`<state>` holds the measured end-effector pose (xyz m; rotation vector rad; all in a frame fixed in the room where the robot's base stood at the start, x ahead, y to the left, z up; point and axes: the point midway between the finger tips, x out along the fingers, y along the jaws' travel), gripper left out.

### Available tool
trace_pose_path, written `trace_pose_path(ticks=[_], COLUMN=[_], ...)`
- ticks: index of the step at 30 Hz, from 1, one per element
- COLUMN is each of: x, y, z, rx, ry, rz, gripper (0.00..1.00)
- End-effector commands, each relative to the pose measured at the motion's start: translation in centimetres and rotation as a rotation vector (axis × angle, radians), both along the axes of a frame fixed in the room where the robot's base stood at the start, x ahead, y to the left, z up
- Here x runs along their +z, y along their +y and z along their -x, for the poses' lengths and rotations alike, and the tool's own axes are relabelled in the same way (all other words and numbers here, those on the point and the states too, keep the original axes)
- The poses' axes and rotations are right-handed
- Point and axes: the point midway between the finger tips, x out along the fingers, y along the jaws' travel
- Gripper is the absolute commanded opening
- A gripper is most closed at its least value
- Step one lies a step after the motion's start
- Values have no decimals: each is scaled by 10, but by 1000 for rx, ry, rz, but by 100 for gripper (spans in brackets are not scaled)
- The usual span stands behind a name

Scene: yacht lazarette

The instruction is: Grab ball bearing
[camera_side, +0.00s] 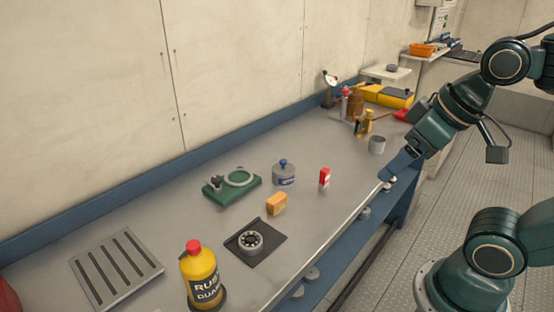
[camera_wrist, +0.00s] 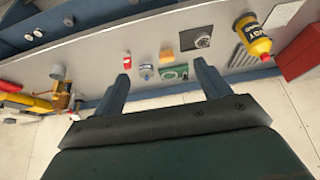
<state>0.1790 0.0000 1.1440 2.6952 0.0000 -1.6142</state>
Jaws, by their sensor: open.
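The ball bearing (camera_side: 250,240) is a metal ring with dark gaps. It sits on a dark square mat (camera_side: 270,247) near the bench's front edge in the side view. In the wrist view the bearing (camera_wrist: 202,41) is small, at upper right, beyond the right finger. My gripper (camera_side: 388,175) is at the bench's right front edge in the side view, well apart from the bearing. In the wrist view my gripper (camera_wrist: 161,70) shows two spread fingers with nothing held between them.
Near the bearing are an orange-yellow block (camera_side: 276,204), a yellow rust bottle (camera_side: 201,275), a green fixture (camera_side: 232,184), a blue-capped jar (camera_side: 284,174) and a red-and-white container (camera_side: 324,178). A slotted plate (camera_side: 116,268) lies left. A metal cup (camera_side: 377,145) stands near my gripper.

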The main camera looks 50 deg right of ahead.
Motion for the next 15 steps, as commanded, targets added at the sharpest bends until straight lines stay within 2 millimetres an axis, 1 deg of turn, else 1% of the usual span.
trace_pose_path(ticks=[9, 15], x=[1, 3], y=[1, 5], z=[-2, -15], rx=[9, 70], ry=[3, 29], rz=[2, 22], gripper=[75, 75])
